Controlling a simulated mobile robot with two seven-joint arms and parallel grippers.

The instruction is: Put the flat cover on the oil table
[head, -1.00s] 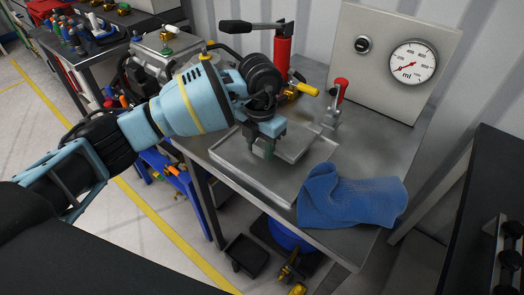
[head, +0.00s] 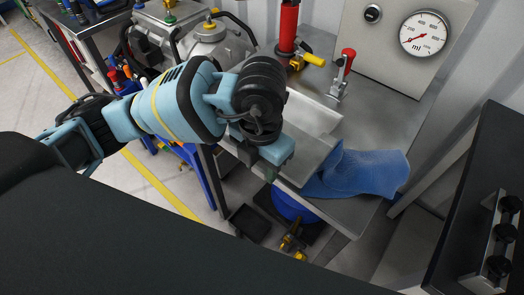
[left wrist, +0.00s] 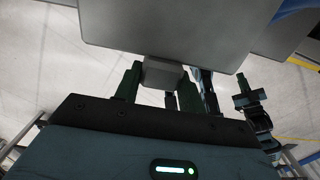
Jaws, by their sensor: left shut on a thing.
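My left gripper (head: 270,172) is shut on a small grey block on the flat cover. In the left wrist view the gripper (left wrist: 160,78) holds this block between its fingers, and the grey flat cover (left wrist: 165,35) spans the top. In the head view the flat cover (head: 308,150) shows partly behind my gripper, above the front part of the steel oil table (head: 385,105). A shallow metal tray (head: 312,114) lies on the table behind it, partly hidden by my arm. Whether cover and tray touch cannot be told.
A blue cloth (head: 358,173) lies at the table's front right, close to the cover. A red-handled clamp (head: 342,72), a red pump (head: 288,28) and a gauge panel (head: 424,32) stand behind. A dark bench (head: 490,185) is at the right.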

